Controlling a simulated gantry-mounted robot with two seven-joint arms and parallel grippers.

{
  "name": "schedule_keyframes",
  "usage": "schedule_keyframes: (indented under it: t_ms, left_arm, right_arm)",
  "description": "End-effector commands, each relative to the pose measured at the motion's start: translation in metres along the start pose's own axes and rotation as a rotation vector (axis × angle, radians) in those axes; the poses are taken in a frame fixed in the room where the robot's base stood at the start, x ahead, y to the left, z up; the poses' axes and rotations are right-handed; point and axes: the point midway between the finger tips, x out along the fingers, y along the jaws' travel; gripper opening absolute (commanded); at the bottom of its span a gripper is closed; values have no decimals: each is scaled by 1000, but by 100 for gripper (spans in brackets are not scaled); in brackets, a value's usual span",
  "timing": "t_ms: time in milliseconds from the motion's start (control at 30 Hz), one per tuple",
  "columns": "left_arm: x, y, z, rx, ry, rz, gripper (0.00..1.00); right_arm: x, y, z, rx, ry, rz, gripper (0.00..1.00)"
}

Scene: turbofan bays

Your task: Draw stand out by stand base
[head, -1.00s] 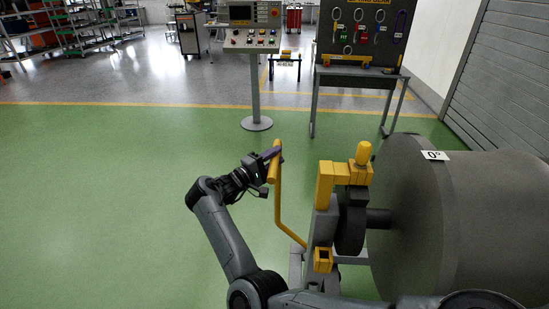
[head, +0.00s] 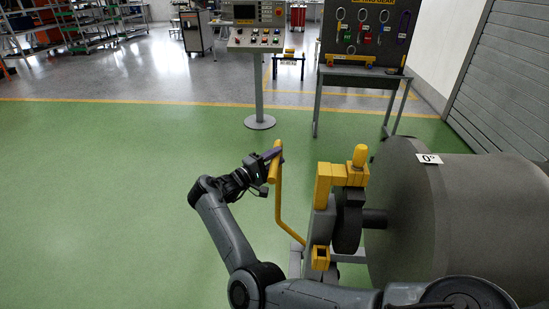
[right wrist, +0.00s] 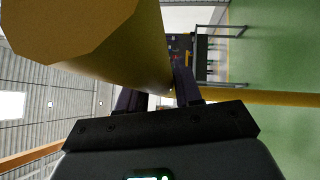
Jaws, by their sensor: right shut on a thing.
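The grey stand (head: 322,223) has a yellow upper block, a yellow knob (head: 360,155) and a yellow crank-like handle (head: 278,205). It carries a large grey drum (head: 430,225) on its right, through a dark shaft. My right gripper (head: 272,156) is shut on the upper grip of the handle, left of the stand. In the right wrist view the yellow grip (right wrist: 110,45) fills the upper left, and its bar runs off to the right. The dark fingers (right wrist: 158,95) are against the grip. The stand's lower base is partly hidden behind my right arm. My left gripper is not in view.
The green floor (head: 100,200) left of the stand is clear. A control console (head: 256,38) on a post stands behind. A table with a dark tool board (head: 362,40) stands behind the stand. A grey roller shutter (head: 500,80) closes the right side.

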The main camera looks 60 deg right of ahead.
Motion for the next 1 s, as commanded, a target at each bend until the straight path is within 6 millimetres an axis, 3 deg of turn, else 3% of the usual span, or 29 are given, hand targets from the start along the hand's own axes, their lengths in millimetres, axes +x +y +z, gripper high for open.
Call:
schedule_keyframes:
  t_ms: [33,67,200,567,767,1000]
  left_arm:
    - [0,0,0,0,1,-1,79]
    - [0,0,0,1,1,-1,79]
    - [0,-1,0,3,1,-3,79]
    - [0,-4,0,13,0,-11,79]
    - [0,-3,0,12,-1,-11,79]
    - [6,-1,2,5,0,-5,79]
  right_arm:
    - [-6,-1,-5,3,19,-2,0]
    - [-6,-1,-5,3,20,-2,37]
    - [-4,-1,-4,3,15,-2,55]
    - [-6,-1,-2,2,8,-3,55]
    - [-30,0,-2,2,11,-4,55]
    - [-73,-2,-3,2,13,-5,55]
